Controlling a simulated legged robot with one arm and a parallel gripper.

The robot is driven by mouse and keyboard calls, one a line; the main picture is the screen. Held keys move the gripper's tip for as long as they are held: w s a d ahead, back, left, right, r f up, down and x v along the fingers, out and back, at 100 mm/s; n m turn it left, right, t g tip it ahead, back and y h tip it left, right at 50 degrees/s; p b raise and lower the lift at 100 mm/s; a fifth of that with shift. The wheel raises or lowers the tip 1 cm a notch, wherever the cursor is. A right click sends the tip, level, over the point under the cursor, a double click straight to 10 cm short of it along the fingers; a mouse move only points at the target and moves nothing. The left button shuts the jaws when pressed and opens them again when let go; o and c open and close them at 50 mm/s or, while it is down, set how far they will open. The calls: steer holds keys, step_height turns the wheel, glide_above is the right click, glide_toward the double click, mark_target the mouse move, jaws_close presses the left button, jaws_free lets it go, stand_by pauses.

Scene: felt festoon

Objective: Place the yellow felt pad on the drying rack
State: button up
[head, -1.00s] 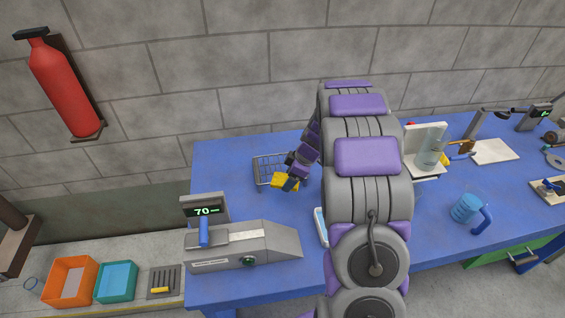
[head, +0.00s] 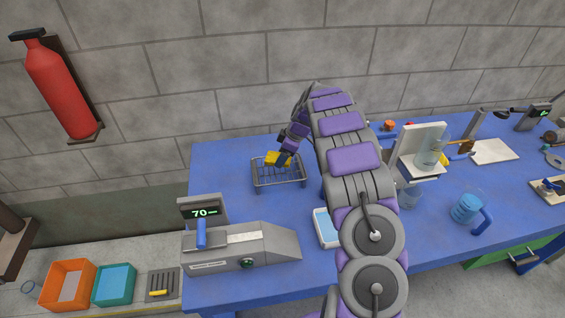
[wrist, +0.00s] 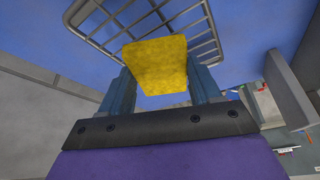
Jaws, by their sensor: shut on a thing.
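The yellow felt pad (head: 277,158) is in my gripper (head: 285,158), over the back part of the drying rack. The drying rack (head: 278,183) is a grey wire frame standing on the blue table. In the wrist view the pad (wrist: 155,65) sits between the two blue fingers of my gripper (wrist: 160,84), which are shut on its sides. The rack's wires (wrist: 205,45) show behind and beside the pad. I cannot tell whether the pad touches the wires.
A grey machine (head: 240,247) reading 70 stands at the table's front left. A white and blue tray (head: 326,228) lies right of it. A blue mug (head: 467,208) and a white stand (head: 420,150) are to the right. The blue table (head: 222,165) is clear left of the rack.

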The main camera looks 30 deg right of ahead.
steer(key=shift+f+b, duration=0.45)
steer(key=shift+f, duration=1.35)
steer(key=shift+f, duration=0.25)
